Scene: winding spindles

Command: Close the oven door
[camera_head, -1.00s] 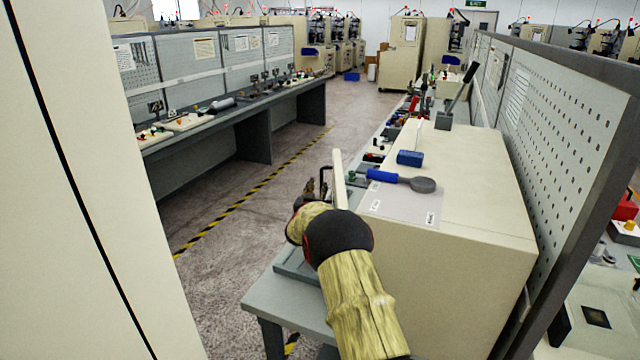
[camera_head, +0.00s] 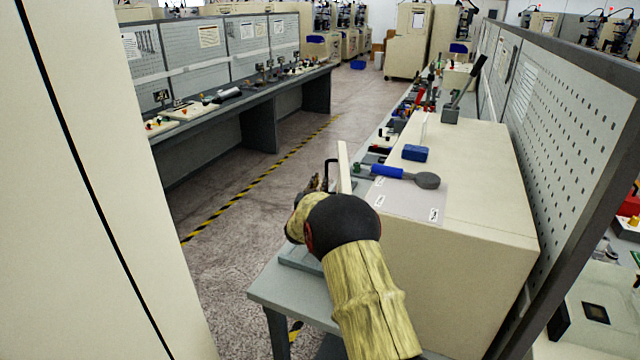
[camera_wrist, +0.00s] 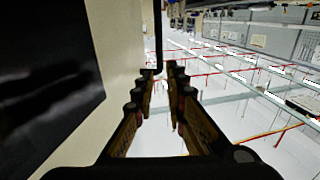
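The oven (camera_head: 470,230) is the large beige box on the grey bench at right in the head view. Its door (camera_head: 344,165) stands open, seen nearly edge-on as a thin pale panel. A black bar handle (camera_head: 328,163) is on the door's left face. In the wrist view the door's beige frame (camera_wrist: 118,50) and dark window fill the left side. My gripper (camera_wrist: 163,72) is open, its fingers apart, with the black handle (camera_wrist: 158,40) at the gap between the fingertips. I cannot tell whether they touch. In the head view my wrist hides much of the gripper (camera_head: 318,184).
On the oven top lie a blue-handled round tool (camera_head: 405,175), a blue block (camera_head: 415,153) and a labelled sheet. A pegboard (camera_head: 570,130) stands behind the oven. A tall beige panel (camera_head: 75,200) is close at left. The floor aisle (camera_head: 235,230) between the benches is clear.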

